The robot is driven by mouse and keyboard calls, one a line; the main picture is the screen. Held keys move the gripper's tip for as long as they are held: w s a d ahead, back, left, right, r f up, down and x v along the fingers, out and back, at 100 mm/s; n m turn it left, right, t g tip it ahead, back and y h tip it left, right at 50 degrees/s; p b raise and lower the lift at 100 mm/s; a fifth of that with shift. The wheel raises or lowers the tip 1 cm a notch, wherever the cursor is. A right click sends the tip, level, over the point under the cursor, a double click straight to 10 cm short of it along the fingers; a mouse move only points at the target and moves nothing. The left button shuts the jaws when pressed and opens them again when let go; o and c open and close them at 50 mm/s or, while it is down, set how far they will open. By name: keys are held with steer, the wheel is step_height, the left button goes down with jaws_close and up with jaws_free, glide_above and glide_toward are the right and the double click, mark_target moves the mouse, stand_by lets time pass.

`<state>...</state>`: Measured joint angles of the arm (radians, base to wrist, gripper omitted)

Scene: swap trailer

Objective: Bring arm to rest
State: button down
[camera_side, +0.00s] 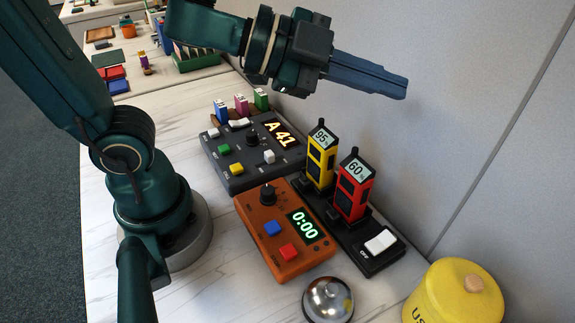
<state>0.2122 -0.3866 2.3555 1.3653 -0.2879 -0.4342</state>
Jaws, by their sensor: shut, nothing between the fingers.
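My gripper (402,88) is in the upper middle of the side view, raised well above the table (110,205) and pointing right toward the grey wall panel. Its blue fingers are together with nothing between them. It is above and behind the devices and touches none of them. My arm reaches up from its round base at the left and across the top of the view.
Below stand a dark control box (232,165) showing "A 41", an orange timer (290,258) showing "0:00", and yellow (321,160) and red (353,188) handsets in a black charger (375,255). A silver bell (328,299) and yellow canister (452,295) are in front.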

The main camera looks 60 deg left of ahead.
steer(key=s+a+f+n+y, duration=0.1)
steer(key=s+a+n+y, duration=0.2)
steer(key=a+n+y, duration=0.8)
steer(key=s+d+f+n+g+h, duration=0.2)
steer(key=s+f+n+g+h, duration=0.2)
steer(key=s, duration=0.5)
step_height(320, 180, down, 3)
steer(key=g, duration=0.2)
steer(key=shift+s+g, duration=0.2)
steer(key=shift+g, duration=0.2)
